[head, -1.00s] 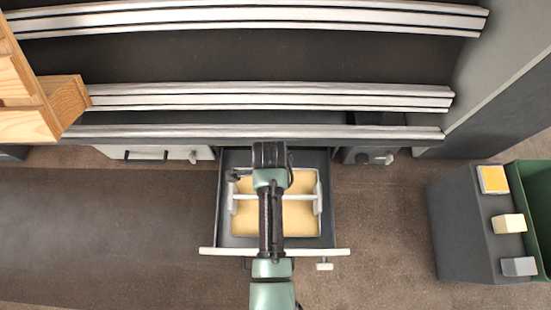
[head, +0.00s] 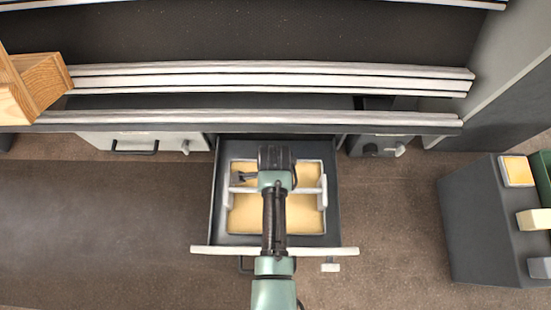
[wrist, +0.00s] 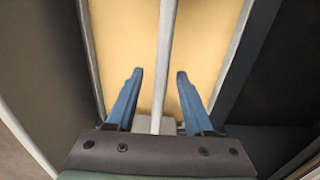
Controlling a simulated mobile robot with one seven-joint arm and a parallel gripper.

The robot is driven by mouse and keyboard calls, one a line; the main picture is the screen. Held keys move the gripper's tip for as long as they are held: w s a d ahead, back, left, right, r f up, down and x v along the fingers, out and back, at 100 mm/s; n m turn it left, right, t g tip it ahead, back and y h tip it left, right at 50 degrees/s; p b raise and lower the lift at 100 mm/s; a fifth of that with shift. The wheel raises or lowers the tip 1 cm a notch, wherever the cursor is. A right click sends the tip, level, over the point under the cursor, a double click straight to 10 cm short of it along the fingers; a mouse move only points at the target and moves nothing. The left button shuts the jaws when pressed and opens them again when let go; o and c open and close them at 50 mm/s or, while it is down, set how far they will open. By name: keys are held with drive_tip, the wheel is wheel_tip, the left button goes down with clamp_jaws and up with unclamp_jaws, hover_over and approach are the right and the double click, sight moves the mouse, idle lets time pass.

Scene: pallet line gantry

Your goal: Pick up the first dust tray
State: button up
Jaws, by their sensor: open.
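The dust tray (head: 324,216) is a pale-rimmed square tray with a tan bed, lying inside an open dark drawer (head: 216,215). A white handle bar (head: 305,190) crosses it from side to side on upright end brackets. My arm reaches over the tray and hides the bar's middle in the head view. In the wrist view, my gripper (wrist: 160,74) is open, with one blue finger on each side of the bar (wrist: 165,60). Both fingers look apart from the bar. The tan bed (wrist: 200,50) shows behind them. I cannot tell the fingertips' height relative to the bar.
The drawer's white front (head: 225,250) is pulled out toward me. Pale rails (head: 270,80) run across above. A wooden piece (head: 40,85) is at upper left. A dark stand (head: 480,225) with small blocks stands at right beside a green bin (head: 542,175). Floor at left is clear.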

wheel_tip(320, 180, down, 3)
drive_tip(key=shift+r+b, duration=0.1)
drive_tip(key=shift+b, duration=0.75)
drive_tip(key=shift+r, duration=0.1)
clamp_jaws()
idle(0.6)
